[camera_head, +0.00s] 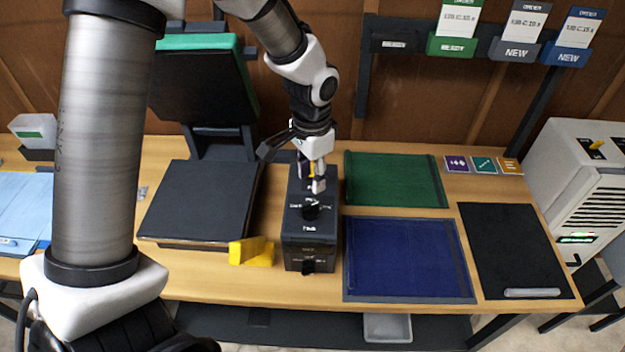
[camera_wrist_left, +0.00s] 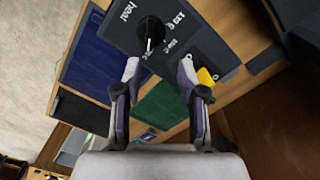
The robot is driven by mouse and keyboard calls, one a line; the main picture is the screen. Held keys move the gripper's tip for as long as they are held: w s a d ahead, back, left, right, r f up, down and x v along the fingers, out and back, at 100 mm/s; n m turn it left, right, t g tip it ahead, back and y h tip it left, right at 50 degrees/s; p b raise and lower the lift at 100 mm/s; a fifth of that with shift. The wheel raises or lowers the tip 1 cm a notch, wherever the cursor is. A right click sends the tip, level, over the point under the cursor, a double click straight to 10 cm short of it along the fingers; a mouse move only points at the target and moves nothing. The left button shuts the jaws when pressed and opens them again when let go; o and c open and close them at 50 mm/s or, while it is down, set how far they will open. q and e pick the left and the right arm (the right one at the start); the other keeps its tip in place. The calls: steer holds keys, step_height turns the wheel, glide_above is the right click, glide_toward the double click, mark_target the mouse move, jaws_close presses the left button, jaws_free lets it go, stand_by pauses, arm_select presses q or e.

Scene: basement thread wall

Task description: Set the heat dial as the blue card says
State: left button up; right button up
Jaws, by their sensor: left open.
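The dark control box (camera_head: 296,240) stands on the bench with a black dial (camera_head: 311,211) on its top. My left gripper (camera_head: 312,178) is over the back part of the box, behind the dial in the head view. In the wrist view its fingers (camera_wrist_left: 160,70) are apart with nothing held, and the dial is beyond the tips. The blue card holder (camera_head: 566,54) hangs at the upper right; its card's text (camera_head: 580,28) is too small to read. My right gripper is out of view.
A second knob (camera_head: 308,266) is on the box's front. A yellow bracket (camera_head: 252,252) stands left of the box, and a blue mat (camera_head: 405,258) and green mat (camera_head: 395,180) lie to its right. A yellow part (camera_wrist_left: 205,77) shows beside a finger.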

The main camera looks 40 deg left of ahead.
mark_target(310, 206)
arm_select(q)
steer(key=s+f, duration=0.1)
steer(key=s+d, duration=0.1)
steer(key=shift+s+d+f, duration=0.2)
steer(key=shift+s+f, duration=0.2)
steer(key=f, duration=0.1)
steer(key=w+f, duration=0.1)
steer(key=f, duration=0.2)
steer(key=shift+w+a+f+p, duration=0.15)
steer(key=shift+a+f+p, duration=0.1)
steer(key=shift+a+p, duration=0.15)
steer(key=shift+w+a+f, duration=0.1)
steer(key=shift+w+f, duration=0.05)
steer(key=shift+f, duration=0.05)
steer(key=shift+s+d+r, duration=0.25)
steer(key=shift+s+r, duration=0.05)
steer(key=shift+s, duration=0.1)
steer(key=shift+c, duration=0.2)
steer(key=shift+s+d, duration=0.1)
steer(key=c, duration=0.6)
jaws_close()
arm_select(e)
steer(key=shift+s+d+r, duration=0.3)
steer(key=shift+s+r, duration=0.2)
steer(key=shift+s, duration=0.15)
